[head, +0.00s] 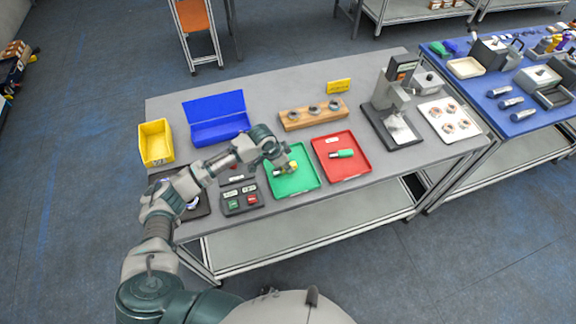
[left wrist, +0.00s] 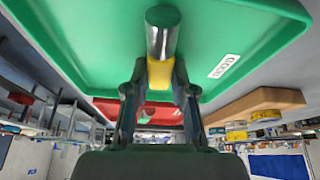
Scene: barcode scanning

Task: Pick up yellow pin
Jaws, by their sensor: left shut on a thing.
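The yellow pin (head: 293,166) is at the green tray (head: 306,184) on the grey table, partly hidden by my gripper. My left gripper (head: 284,166) reaches over the tray's left side and is shut on the pin. In the left wrist view the pin's yellow part (left wrist: 160,73) sits between the two fingers (left wrist: 160,92), and its metal end (left wrist: 162,32) points toward the green tray (left wrist: 235,30). I cannot tell whether the pin touches the tray floor. My right gripper is not in view.
A red tray (head: 351,172) with a green-handled pin (head: 343,154) lies to the right. A button box (head: 240,199) sits left of the green tray. A wooden block (head: 312,116), blue bin (head: 216,115) and yellow bin (head: 156,142) stand behind. A grey stand (head: 392,100) is farther right.

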